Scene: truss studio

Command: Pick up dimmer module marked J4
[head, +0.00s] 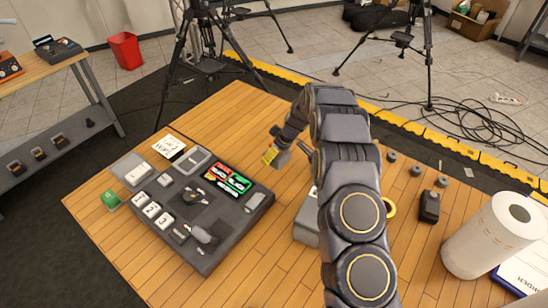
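I cannot make out any J4 marking in the head view, so I cannot tell which thing is the dimmer module. A dark grey tray (262,209) on the wooden table holds small modules, among them white blocks marked 1 (141,199), 2 (152,210) and 3 (164,221), and a group of green and red pieces (229,181). My gripper (276,153) points down to the right of the tray's far right corner. A small yellow and red thing (269,156) shows at its fingertips. Whether the fingers hold it is too small to tell.
A grey box (306,222) is partly hidden behind my arm. A black device (429,206), small dark round parts (415,170) and a paper towel roll (492,235) stand at right. Tripods stand behind the table.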

